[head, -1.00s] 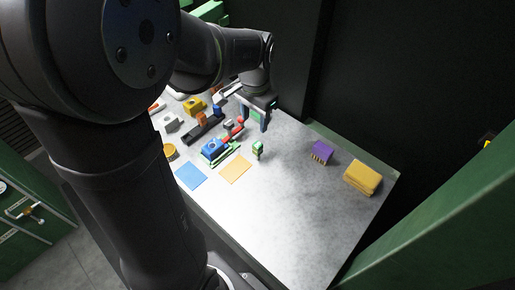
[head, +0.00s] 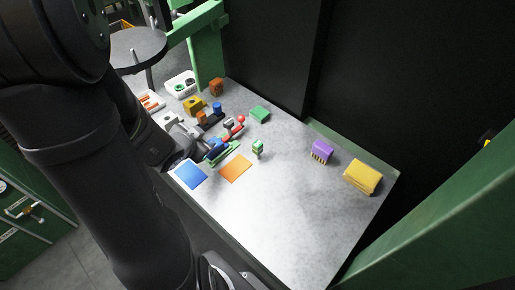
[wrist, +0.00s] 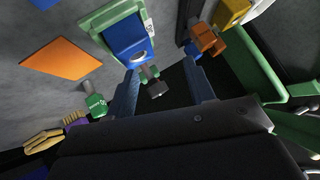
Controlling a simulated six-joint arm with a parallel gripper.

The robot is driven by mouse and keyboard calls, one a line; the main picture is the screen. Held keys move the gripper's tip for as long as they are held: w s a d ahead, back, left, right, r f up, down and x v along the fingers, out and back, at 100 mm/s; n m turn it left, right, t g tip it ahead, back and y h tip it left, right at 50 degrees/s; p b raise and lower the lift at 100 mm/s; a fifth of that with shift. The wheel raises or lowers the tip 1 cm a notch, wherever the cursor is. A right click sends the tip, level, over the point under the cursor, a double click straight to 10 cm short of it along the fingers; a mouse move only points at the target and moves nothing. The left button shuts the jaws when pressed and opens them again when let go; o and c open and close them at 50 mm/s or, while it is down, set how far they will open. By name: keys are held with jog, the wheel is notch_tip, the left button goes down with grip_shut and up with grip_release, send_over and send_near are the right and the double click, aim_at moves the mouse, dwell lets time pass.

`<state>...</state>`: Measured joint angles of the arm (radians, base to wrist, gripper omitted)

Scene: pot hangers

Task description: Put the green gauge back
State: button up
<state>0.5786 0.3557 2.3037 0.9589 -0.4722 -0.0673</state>
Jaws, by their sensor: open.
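The green gauge (head: 257,147) stands upright on the bare table right of the orange mat, a small green block on a grey pin. It also shows in the wrist view (wrist: 96,105), left of my fingers and apart from them. My gripper (wrist: 160,70) is open, with a finger at each side of the wrist view. A small grey piece shows between the fingers, but I cannot tell whether they touch it. In the head view my gripper is low at the blue block on its green tray (head: 223,153), mostly hidden by my arm. A dark rack (head: 211,123) stands behind.
An orange mat (head: 236,168) and a blue mat (head: 190,174) lie at the front. A flat green block (head: 260,114) lies farther back. A purple brush (head: 322,151) and yellow stack (head: 362,177) are at the right. The table's middle is clear. A green post (head: 208,55) rises behind.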

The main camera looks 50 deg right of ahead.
jog(key=s+a+r+g+h, duration=0.1)
jog(key=s+a+g+h, duration=0.1)
jog(key=s, duration=0.4)
jog(key=s+a+r+g+h, duration=0.1)
jog(key=s+a+g+h, duration=0.15)
jog(key=s, duration=0.35)
send_near(261, 143)
jog(key=d+f, duration=0.4)
jog(key=d, duration=0.1)
jog(key=shift+w, duration=0.1)
jog(key=shift+w+r+x, duration=0.1)
jog(key=shift+x, duration=1.2)
jog(key=shift+w+r+x, duration=0.1)
jog(key=shift+w+x, duration=0.05)
jog(key=shift+x, duration=1.2)
jog(key=shift+d, duration=0.1)
grip_shut()
